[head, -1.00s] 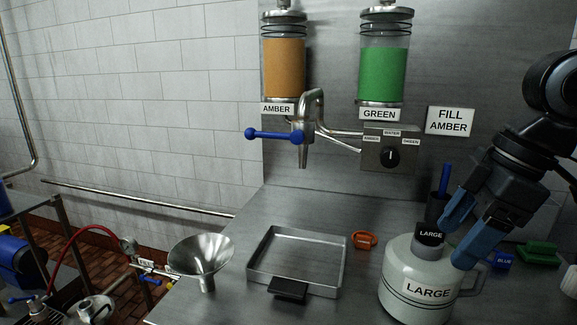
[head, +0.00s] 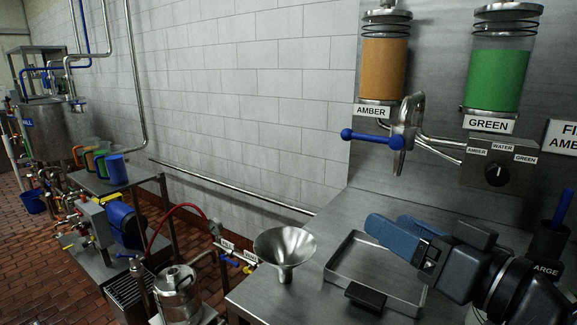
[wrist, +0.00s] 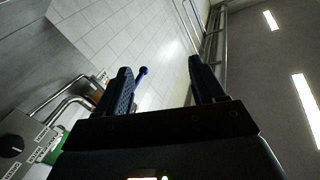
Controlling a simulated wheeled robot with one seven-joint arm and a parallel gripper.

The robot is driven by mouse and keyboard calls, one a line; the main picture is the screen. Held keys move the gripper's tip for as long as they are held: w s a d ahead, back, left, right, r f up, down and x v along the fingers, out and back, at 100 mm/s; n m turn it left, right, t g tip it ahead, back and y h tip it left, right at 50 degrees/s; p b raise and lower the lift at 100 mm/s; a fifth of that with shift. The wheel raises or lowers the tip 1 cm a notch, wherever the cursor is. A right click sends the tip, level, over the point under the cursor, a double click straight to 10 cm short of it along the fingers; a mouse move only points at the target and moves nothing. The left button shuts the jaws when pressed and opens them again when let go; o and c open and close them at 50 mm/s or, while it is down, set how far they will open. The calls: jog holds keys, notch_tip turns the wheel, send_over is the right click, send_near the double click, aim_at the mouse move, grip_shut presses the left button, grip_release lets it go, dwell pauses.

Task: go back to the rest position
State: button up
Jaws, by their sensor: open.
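My gripper (head: 388,238) is in front of the metal tray (head: 415,312) in the head view, with its blue fingers pointing left. It is open and empty. In the wrist view its two fingers (wrist: 163,88) stand apart with nothing between them, facing the tiled wall and ceiling.
A steel funnel (head: 285,250) stands left of the tray. The spout with its blue lever (head: 372,138) hangs above the tray, below the amber tank (head: 384,68) and beside the green tank (head: 497,80). Pipes and a red hose (head: 170,222) are further left.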

jog(key=s+d+f+m+t+h, duration=0.1)
jog(key=s+f+m+t+h, duration=0.1)
jog(key=s+f+m+h, duration=1.05)
jog(key=s+d+f+n+y, duration=0.1)
jog(key=s+f+n, duration=0.1)
jog(key=s, duration=0.6)
jog(key=s+d+f+n+g, duration=0.1)
jog(key=s+n, duration=0.3)
jog(key=s, duration=0.4)
jog(key=s+d+f+n+g+y, duration=0.1)
jog(key=s+d+f+n, duration=0.2)
jog(key=s, duration=0.5)
jog(key=shift+s+d+f+y, duration=0.15)
jog(key=shift+d+f+y, duration=0.1)
jog(key=shift+f+y, duration=0.1)
jog(key=shift+n, duration=0.25)
